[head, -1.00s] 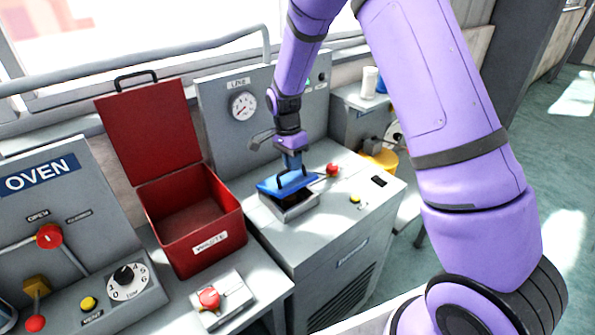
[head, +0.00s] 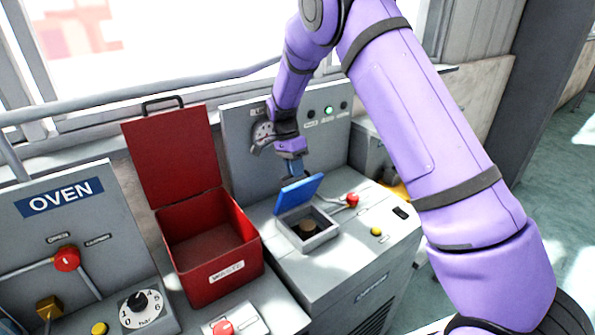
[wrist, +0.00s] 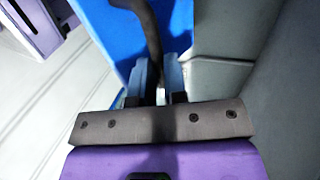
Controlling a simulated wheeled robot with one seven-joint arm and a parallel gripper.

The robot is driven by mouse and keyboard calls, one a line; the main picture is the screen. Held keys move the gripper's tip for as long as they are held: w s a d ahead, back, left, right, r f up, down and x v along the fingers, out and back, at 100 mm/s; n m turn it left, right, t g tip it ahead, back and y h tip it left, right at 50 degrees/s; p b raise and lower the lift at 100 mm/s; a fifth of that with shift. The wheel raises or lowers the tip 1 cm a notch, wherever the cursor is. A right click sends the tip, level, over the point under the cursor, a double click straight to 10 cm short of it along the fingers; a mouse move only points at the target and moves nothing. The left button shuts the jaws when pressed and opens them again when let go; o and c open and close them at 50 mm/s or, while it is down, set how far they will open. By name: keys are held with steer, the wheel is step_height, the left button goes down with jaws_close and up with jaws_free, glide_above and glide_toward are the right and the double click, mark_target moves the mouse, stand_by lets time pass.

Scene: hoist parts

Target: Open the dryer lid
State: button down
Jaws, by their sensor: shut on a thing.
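The dryer lid (head: 299,194) is a blue plate, tilted up steeply over a square opening with a grey rim (head: 325,236) on the grey cabinet top. A round brownish thing (head: 307,229) shows inside the opening. My gripper (head: 293,178) is at the lid's upper edge. In the wrist view, its two blue-grey fingers (wrist: 158,80) are shut on a dark curved handle (wrist: 150,32) that runs across the blue lid (wrist: 112,28). The exact grip on the handle is partly hidden in the head view.
A red waste box (head: 213,265) with its lid raised stands left of the dryer. A red-knobbed lever (head: 352,200) and a yellow button (head: 376,231) sit right of the opening. The back panel (head: 335,130) with a gauge rises close behind my gripper.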

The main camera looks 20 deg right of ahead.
steer(key=shift+w+a+f, duration=0.15)
steer(key=shift+w+f, duration=0.05)
steer(key=shift+f, duration=0.15)
steer(key=c, duration=1.2)
jaws_free()
steer(key=shift+w, duration=0.1)
steer(key=shift+o, duration=0.2)
steer(key=shift+r, duration=0.1)
steer(key=r, duration=0.1)
steer(key=s+r, duration=0.1)
steer(key=r, duration=0.1)
steer(key=shift+r, duration=0.3)
steer(key=s+r, duration=0.1)
steer(key=s, duration=1.4)
steer(key=shift+r, duration=0.15)
